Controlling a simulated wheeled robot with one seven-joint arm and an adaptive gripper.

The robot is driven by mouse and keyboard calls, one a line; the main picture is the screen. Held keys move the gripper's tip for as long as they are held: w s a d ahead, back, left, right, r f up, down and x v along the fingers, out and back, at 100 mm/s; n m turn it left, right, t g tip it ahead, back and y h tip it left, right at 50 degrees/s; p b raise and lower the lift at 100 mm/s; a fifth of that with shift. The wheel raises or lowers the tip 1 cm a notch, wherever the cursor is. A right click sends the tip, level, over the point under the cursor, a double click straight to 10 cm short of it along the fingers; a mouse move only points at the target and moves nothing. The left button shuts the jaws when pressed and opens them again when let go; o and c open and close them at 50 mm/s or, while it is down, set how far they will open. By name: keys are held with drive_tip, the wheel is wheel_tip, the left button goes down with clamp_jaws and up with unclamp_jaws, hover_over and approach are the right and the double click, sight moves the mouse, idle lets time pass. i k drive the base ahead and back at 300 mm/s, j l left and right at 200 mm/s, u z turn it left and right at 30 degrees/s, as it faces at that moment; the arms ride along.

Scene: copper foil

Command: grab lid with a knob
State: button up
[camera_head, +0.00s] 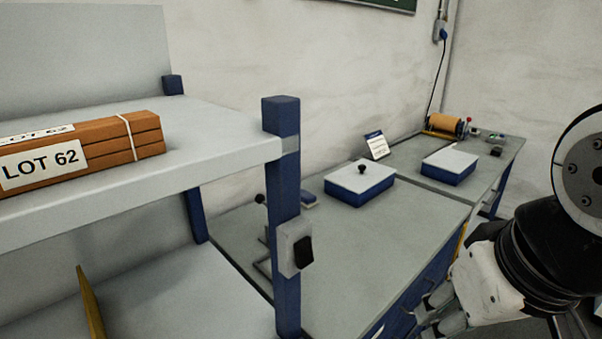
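The lid with a dark round knob (345,174) is a pale grey flat plate. It sits on a blue box (365,196) on the grey workbench, right of the shelf post. My gripper (432,314) is at the lower right, in front of the bench edge and well apart from the lid. Its fingers point to the lower left and are partly cut off by the frame, so their opening is unclear. Nothing is seen in it.
A shelf (215,146) with bundled orange-brown bars (100,147) marked LOT 62 fills the left. Its blue post (281,190) stands before the bench. Another blue box (449,168), a small sign (376,145) and a copper-coloured roll (443,125) stand farther back. The bench front is largely clear.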

sight(359, 177)
drive_tip(key=i+l+u, duration=0.15)
drive_tip(key=l+u, duration=0.2)
drive_tip(key=i+l+u, duration=0.15)
drive_tip(key=l+u, duration=0.25)
drive_tip(key=i+l+u, duration=0.15)
drive_tip(key=l, duration=0.55)
drive_tip(key=i+l+u, duration=0.15)
drive_tip(key=l, duration=0.6)
drive_tip(key=l+u, duration=0.2)
drive_tip(key=l, duration=0.55)
drive_tip(key=i+l, duration=0.1)
drive_tip(key=l, duration=0.95)
drive_tip(key=i+l, duration=0.1)
drive_tip(key=l, duration=0.95)
